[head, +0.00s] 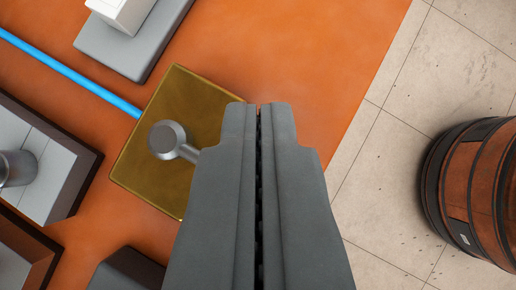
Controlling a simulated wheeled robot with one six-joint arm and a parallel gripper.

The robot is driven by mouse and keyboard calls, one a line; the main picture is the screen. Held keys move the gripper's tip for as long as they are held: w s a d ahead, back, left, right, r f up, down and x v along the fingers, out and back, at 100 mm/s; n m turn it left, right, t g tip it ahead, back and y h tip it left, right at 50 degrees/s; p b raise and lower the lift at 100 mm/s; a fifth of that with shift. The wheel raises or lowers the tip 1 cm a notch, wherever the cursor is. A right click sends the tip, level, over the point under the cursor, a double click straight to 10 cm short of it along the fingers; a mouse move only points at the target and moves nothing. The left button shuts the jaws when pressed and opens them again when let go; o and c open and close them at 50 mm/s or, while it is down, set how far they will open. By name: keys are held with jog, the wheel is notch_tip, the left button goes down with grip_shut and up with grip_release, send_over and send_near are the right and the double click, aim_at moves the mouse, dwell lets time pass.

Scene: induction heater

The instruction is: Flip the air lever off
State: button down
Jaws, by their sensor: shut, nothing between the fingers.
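The air lever (168,139) is a grey metal knob with a short arm. It sits on a square brass-coloured block (185,95) left of centre in the head view. The lever's arm points right and down, and its far end is hidden behind my gripper. My gripper (258,108) is shut and empty, with its fingertips over the block's right edge, to the right of the knob. I cannot tell whether the fingers touch the lever.
A blue hose (70,73) runs to the block from the upper left. A grey plate with a white box (122,12) stands above. Grey and white fixtures (45,160) stand at left. The orange surface (310,60) is clear at upper right. A banded barrel (475,190) stands on the tiled floor.

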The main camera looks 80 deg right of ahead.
jog(key=v, duration=0.2)
jog(key=w+v, duration=0.1)
jog(key=v, duration=0.2)
dwell(0.4)
jog(key=s+d+r+n+t+y, duration=0.3)
jog(key=s+r+n+t, duration=0.15)
jog(key=s+r, duration=0.75)
jog(key=s+d+r+n+t+y, duration=0.25)
jog(key=s+r+n, duration=0.35)
jog(key=s, duration=0.9)
jog(key=s+d+f+n+t+y, duration=0.1)
jog(key=s+t, duration=0.3)
jog(key=s, duration=1.5)
jog(key=s+d+f+n+t+y, duration=0.1)
jog(key=s+n+t, duration=0.3)
jog(key=s, duration=1.5)
jog(key=shift+d+f+t, duration=0.4)
jog(key=shift+f, duration=0.45)
